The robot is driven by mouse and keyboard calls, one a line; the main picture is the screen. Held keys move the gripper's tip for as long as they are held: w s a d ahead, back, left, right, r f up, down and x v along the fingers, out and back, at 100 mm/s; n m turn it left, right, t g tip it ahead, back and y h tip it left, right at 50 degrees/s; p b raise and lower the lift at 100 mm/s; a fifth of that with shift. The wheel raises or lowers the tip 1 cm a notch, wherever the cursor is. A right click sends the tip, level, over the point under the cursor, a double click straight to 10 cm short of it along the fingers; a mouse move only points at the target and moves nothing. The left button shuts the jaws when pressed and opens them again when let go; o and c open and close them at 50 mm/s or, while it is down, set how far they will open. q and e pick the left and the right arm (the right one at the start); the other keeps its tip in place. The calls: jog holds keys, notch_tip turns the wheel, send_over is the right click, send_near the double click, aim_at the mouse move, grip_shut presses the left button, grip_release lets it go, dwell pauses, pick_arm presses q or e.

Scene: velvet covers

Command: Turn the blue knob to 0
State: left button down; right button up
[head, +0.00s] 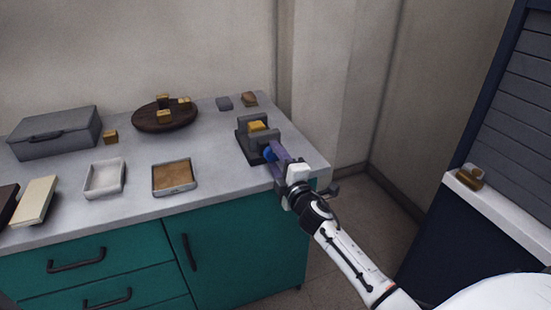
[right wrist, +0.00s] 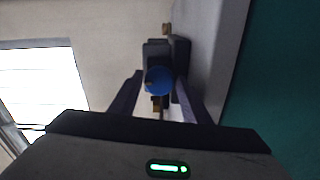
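The blue knob (head: 269,154) sits on the front of a dark grey device (head: 245,146) near the right end of the counter. The right wrist view shows the knob (right wrist: 159,81) face-on, with a small light mark near its left edge; no numbers are readable. My right gripper (head: 281,154) reaches the device's front from the lower right, and its fingers partly cover the knob. In the right wrist view the gripper (right wrist: 158,78) is open, one finger on each side of the knob with visible gaps. My left gripper is not in view.
A yellow block (head: 258,127) sits on the device. The grey counter (head: 215,150) also holds a dark round board (head: 150,123) with yellow blocks, a tan-bottomed tray (head: 192,188), a white tray (head: 90,190) and a grey case (head: 45,150). Teal cabinets (head: 250,240) stand below.

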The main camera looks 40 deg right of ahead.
jog(key=shift+o, duration=1.2)
